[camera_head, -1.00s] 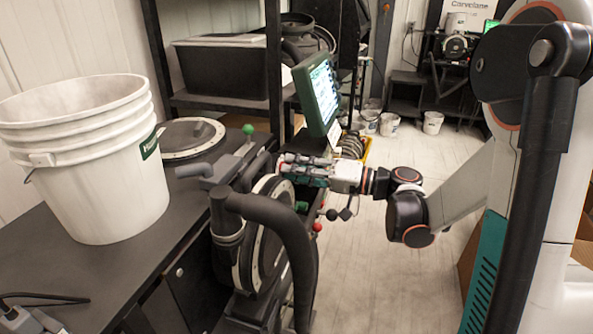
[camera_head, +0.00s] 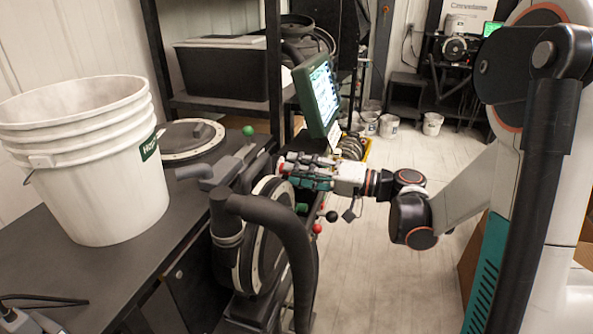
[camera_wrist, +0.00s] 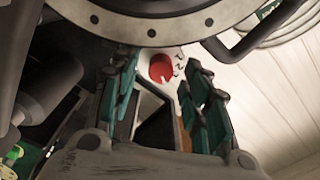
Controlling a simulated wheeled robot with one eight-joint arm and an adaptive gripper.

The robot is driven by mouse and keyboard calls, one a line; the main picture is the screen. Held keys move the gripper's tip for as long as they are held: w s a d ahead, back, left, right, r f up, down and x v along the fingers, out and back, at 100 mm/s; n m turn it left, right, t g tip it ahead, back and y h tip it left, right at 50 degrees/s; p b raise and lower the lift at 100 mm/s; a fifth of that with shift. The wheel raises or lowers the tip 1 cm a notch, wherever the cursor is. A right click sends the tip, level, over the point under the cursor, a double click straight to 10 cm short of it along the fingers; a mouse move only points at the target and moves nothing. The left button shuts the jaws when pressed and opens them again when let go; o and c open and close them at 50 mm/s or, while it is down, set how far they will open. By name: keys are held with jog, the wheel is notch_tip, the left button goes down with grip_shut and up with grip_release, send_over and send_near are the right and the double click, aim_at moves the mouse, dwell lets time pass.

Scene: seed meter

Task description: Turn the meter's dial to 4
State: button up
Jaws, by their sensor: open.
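The meter's dial (camera_wrist: 161,68) is a red round knob on a pale plate with dark digits along its right side. It has a pale notch low on its face; I cannot tell which digit it points to. In the wrist view my gripper (camera_wrist: 163,75) is open, with one teal finger left of the dial and one right of it. I cannot tell whether the fingers touch it. In the head view my gripper (camera_head: 284,171) reaches left to the meter (camera_head: 262,240), and the dial is hardly visible at its fingertips.
A round metal flange (camera_wrist: 150,22) and a dark curved pipe lie close beyond the fingers. A thick black hose (camera_head: 285,225) stands in front of the meter. A green monitor (camera_head: 318,95) is above my gripper.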

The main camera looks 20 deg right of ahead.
jog(key=v, duration=1.1)
jog(key=shift+s+d, duration=0.1)
